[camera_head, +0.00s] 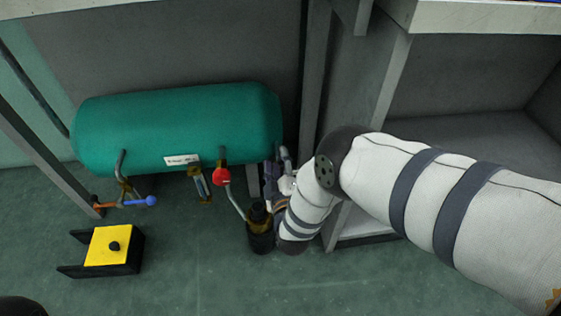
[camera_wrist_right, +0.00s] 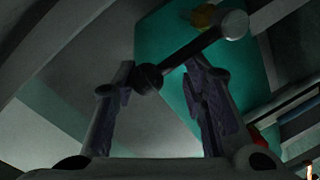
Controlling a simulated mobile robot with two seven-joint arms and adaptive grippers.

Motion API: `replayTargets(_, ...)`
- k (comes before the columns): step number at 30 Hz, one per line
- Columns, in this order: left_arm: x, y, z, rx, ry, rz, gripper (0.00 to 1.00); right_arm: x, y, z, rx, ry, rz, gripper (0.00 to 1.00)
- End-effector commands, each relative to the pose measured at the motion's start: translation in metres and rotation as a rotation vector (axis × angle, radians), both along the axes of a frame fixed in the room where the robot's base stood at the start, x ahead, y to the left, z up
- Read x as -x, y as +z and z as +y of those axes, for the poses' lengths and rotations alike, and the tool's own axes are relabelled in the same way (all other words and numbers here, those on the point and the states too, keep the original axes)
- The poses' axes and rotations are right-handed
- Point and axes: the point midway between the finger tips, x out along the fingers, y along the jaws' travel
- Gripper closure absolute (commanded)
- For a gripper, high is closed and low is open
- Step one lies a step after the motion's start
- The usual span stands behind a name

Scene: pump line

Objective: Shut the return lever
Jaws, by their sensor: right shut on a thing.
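A dark lever (camera_wrist_right: 192,50) with a round end shows in the right wrist view, crossing in front of the green tank (camera_wrist_right: 165,45). One end of it lies between the fingers of my right gripper (camera_wrist_right: 157,75), which is shut on it. No label on this lever is readable. In the head view my right gripper (camera_head: 273,176) is at the right end of the tank (camera_head: 180,125), low down, and the lever there is mostly hidden by the gripper and arm. My left gripper is not in view.
A red knob (camera_head: 222,175) and a dark fitting (camera_head: 260,232) stand just left of my right gripper. A blue-handled lever (camera_head: 138,201) is under the tank's left part. A yellow-topped black box (camera_head: 108,247) sits on the floor. Grey shelving (camera_head: 455,95) stands at right. Floor in front is clear.

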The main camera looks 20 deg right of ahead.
Motion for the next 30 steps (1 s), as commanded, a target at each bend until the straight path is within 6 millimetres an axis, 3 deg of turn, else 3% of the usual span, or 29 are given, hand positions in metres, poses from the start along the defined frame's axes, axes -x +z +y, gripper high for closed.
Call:
replayTargets(1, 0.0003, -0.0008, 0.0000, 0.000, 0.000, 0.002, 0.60, 0.0067, -0.0105, -0.0051, 0.018, -0.010, 0.032, 1.00)
replayTargets(17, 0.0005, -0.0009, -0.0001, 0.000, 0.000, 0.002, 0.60, 0.0064, -0.0106, -0.0051, 0.040, -0.013, 0.038, 1.00)
replayTargets(18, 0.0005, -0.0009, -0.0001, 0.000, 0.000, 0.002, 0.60, 0.0064, -0.0106, -0.0053, 0.039, -0.013, 0.038, 0.54)
replayTargets(21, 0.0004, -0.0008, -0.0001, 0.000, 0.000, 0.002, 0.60, 0.0062, -0.0103, -0.0048, 0.037, -0.012, 0.037, 0.35)
replayTargets(30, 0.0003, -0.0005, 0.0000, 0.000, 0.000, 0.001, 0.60, 0.0038, -0.0058, -0.0015, 0.033, -0.008, 0.025, 0.35)
